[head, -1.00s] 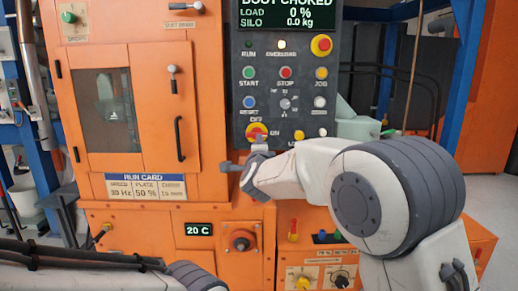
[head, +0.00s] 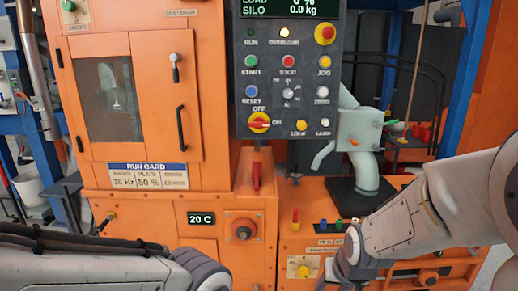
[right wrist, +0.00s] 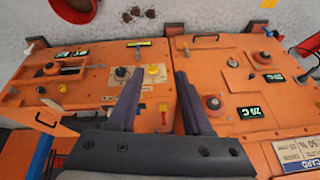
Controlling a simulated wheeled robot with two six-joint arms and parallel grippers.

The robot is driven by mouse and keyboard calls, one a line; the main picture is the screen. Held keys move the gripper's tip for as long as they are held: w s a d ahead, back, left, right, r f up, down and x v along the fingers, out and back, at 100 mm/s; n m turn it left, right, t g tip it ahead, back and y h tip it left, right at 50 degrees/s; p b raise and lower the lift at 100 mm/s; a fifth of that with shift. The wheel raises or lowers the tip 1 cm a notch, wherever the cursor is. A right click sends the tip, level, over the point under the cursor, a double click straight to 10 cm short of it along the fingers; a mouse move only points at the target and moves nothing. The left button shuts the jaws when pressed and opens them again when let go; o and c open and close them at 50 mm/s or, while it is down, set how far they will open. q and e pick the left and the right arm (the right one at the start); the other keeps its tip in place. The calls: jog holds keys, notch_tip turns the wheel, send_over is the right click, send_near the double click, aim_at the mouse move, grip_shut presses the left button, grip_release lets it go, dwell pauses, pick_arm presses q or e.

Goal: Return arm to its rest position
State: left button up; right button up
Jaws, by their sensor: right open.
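My right arm (head: 410,210) comes in from the right in the head view and is bent downward. Its gripper (head: 345,268) hangs low in front of the lower orange cabinet, clear of the control panel (head: 288,110). In the right wrist view the two dark fingers of this gripper (right wrist: 160,76) are apart with nothing between them. My left arm (head: 90,270) lies along the bottom left of the head view. Its gripper is not in the picture. The red and yellow rotary switch (head: 258,123) on the panel is uncovered, between OFF and ON labels.
A red handle (head: 256,172) stands out below the panel. A grey-green spout (head: 362,140) rises at the right behind my right arm. A red bucket (right wrist: 75,8) shows in the wrist view.

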jog(key=s+d+f+n+g, duration=0.2)
jog(key=s, duration=0.5)
jog(key=s+a+r+n+g, duration=0.1)
jog(key=s+a+r+n, duration=0.25)
jog(key=s+a, duration=0.35)
jog(key=s+a+r+n+g, duration=0.2)
jog(key=s+a+r+n, duration=0.15)
jog(key=s+a, duration=0.3)
notch_tip(320, 180, up, 21)
jog(key=p, duration=2.2)
jog(key=shift+w+f+y, duration=0.15)
jog(key=shift+w+y, duration=0.05)
jog(key=shift+y, duration=0.1)
